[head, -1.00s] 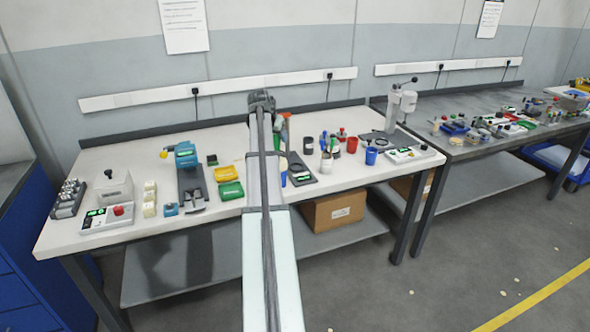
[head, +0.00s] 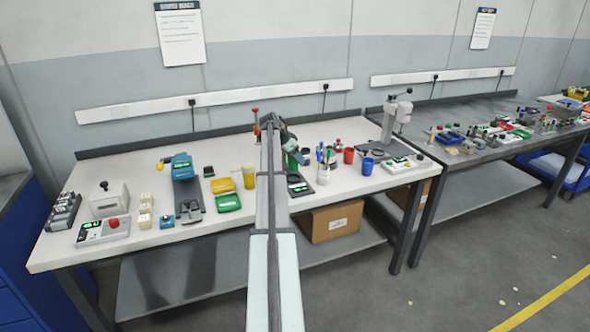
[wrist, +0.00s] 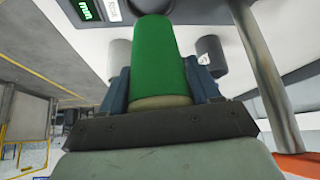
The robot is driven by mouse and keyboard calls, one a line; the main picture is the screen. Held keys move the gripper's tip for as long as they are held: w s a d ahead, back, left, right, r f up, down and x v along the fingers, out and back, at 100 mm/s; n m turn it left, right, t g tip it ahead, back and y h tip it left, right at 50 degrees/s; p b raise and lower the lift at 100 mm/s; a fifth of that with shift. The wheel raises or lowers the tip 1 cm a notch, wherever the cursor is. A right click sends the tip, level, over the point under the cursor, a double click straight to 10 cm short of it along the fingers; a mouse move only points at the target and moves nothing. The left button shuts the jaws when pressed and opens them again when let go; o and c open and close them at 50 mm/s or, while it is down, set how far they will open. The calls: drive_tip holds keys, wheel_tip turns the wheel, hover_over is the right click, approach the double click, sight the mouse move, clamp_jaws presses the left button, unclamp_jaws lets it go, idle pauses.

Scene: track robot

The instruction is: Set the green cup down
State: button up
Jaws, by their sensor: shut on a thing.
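The green cup (wrist: 158,60) fills the middle of the wrist view. My gripper (wrist: 160,88) is shut on it, with a blue-grey finger at each side. In the head view, the green cup (head: 292,162) shows just right of my arm, small and partly hidden. My gripper (head: 290,148) is over the middle of the workbench there. Whether the cup's bottom touches the bench cannot be told.
On the white workbench (head: 130,256), a dark scale (head: 298,187), pen holder (head: 323,172), red cup (head: 348,155) and blue cup (head: 367,163) stand right of my arm. A yellow cup (head: 249,177), yellow bin (head: 222,185) and green bin (head: 228,202) stand left.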

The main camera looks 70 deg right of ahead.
sight(295, 167)
drive_tip(key=shift+f, duration=2.55)
drive_tip(key=shift+f, duration=0.1)
drive_tip(key=o, duration=1.1)
drive_tip(key=v, duration=1.2)
